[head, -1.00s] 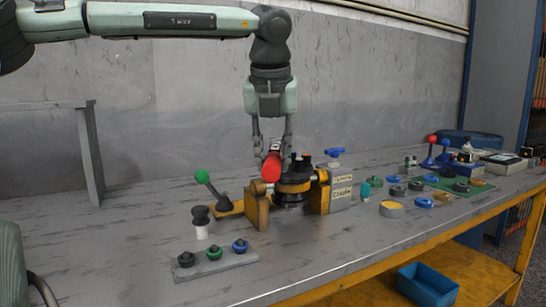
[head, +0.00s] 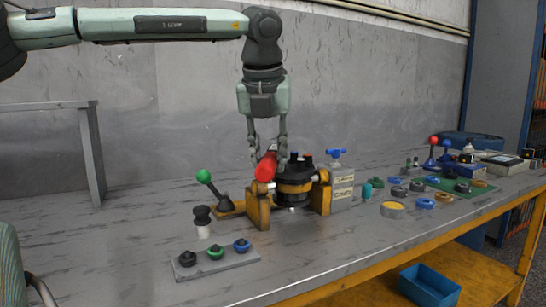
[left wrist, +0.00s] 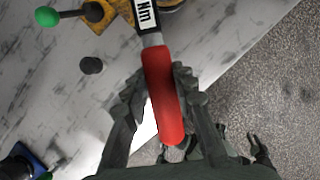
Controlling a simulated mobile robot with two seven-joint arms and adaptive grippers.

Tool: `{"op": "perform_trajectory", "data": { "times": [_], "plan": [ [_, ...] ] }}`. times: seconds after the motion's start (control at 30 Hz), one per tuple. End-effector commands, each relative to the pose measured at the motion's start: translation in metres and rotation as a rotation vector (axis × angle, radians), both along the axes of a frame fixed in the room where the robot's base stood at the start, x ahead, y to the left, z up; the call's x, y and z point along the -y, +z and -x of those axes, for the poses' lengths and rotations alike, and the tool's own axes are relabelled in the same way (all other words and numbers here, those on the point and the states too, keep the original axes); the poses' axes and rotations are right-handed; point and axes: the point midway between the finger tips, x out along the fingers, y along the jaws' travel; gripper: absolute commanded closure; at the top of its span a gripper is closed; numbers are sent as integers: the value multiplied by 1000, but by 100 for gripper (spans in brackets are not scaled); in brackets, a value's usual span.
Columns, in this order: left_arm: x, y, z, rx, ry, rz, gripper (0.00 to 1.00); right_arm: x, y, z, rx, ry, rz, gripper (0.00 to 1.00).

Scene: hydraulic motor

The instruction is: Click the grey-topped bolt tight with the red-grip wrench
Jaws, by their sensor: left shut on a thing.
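My left gripper (head: 267,160) is shut on the red grip of the wrench (head: 265,167), above the front left of the motor. In the left wrist view the red grip (left wrist: 163,95) lies between the fingers, and a black shaft marked "Nm" runs on from it. The dark motor (head: 295,172) sits in a yellow fixture (head: 258,208). Several small caps stand on its top, some dark and one reddish. I cannot tell which is the grey-topped bolt, nor whether the wrench head touches it. A dark forked shape at the lower right of the left wrist view may be my right gripper.
A green-knobbed lever (head: 205,177) and a black-capped white cylinder (head: 202,220) stand left of the fixture. A grey strip (head: 215,262) with several knobs lies in front. A labelled grey box (head: 342,190) stands right of it. Loose parts crowd the right side.

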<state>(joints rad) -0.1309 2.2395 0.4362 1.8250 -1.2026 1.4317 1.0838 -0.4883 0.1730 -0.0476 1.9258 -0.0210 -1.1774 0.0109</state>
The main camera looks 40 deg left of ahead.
Motion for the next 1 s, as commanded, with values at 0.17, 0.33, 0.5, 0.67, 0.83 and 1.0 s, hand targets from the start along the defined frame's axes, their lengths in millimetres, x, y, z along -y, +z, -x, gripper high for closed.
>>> {"op": "perform_trajectory", "data": {
  "times": [0.17, 0.33, 0.5, 0.67, 0.83, 1.0],
  "plan": [
    [-6, -4, 5, -9, -31, 4, 100, 0, 0, 0, 0, 0, 0, 70],
    [-10, -4, 8, -10, -63, 3, 100, 0, 0, 0, 0, 0, 0, 70],
    [-16, -5, 11, -11, -93, 2, 100, 0, 0, 0, 0, 0, 0, 70],
    [-20, -5, 14, -12, -121, 3, 100, 0, 1, 0, 0, 0, 0, 70],
    [-23, -5, 16, -14, -141, 2, 100, 0, 1, 0, 0, 0, 0, 70],
    [-23, -6, 16, -16, -144, 2, 100, 0, 1, 0, 0, 0, 0, 70]
  ]
}}
